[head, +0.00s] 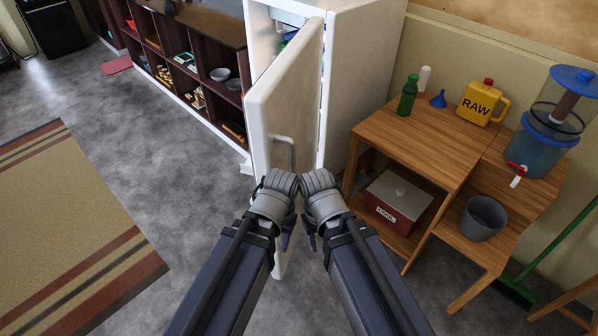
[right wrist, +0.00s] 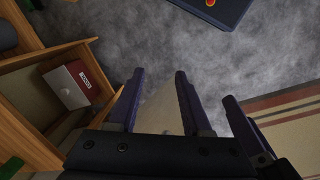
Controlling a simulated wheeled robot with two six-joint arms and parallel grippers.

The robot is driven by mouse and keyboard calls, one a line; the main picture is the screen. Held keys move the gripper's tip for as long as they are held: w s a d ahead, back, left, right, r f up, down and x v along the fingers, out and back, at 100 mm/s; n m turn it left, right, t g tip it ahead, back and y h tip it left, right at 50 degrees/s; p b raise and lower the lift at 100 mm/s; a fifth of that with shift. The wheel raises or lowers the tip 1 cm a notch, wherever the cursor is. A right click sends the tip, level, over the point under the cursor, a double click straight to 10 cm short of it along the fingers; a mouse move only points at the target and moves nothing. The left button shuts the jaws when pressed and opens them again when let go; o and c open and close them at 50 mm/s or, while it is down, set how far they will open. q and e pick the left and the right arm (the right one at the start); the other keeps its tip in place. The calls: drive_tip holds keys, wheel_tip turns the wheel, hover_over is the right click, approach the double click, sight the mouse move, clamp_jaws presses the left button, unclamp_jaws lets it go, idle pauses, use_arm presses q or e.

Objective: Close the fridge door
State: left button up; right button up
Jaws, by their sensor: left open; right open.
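The white fridge (head: 362,75) stands at the top middle of the head view. Its door (head: 290,95) is open, swung out toward me, with a gap along its right side. A grey bar handle (head: 285,142) is on the door's face. My left gripper (head: 286,240) and right gripper (head: 311,240) are side by side in front of the door's lower part, below the handle. Both are open; my wrists hide most of the fingers. In the right wrist view, a pale surface, likely the door (right wrist: 160,108), shows between my right gripper's fingers (right wrist: 157,82). Contact cannot be told.
A wooden table (head: 425,140) with bottles, a yellow RAW jug (head: 482,103) and a red COOL box (head: 398,200) stands close on the right. A dark shelf unit (head: 185,70) runs left of the fridge. Open floor and a striped rug (head: 70,230) lie on the left.

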drive_tip(key=shift+f+b, duration=0.35)
drive_tip(key=shift+c, duration=0.7)
drive_tip(key=w+a+f+y+b, duration=0.1)
drive_tip(key=f+b, duration=0.2)
drive_tip(key=w+a+f+m+y+b, duration=0.1)
drive_tip(key=f+y+b, duration=0.1)
drive_tip(key=f+b, duration=0.1)
drive_tip(key=w+a+f+m+g+y+b, duration=0.1)
drive_tip(key=f+y+b, duration=0.1)
drive_tip(key=f+b, duration=0.1)
drive_tip(key=shift+w+b, duration=0.1)
drive_tip(key=shift+b, duration=0.5)
clamp_jaws()
drive_tip(key=w+d+f+m+t+y+b, duration=0.2)
drive_tip(key=w+f+m+t+y+b, duration=0.15)
drive_tip(key=w+y+b, duration=0.95)
drive_tip(key=d+r+m+t+b, duration=0.2)
drive_tip(key=d+t+b, duration=0.1)
drive_tip(key=d+b, duration=0.5)
drive_tip(key=x, duration=1.5)
drive_tip(key=shift+a+r+b, duration=0.3)
drive_tip(key=shift+r+b, duration=0.05)
drive_tip(key=shift+r, duration=0.15)
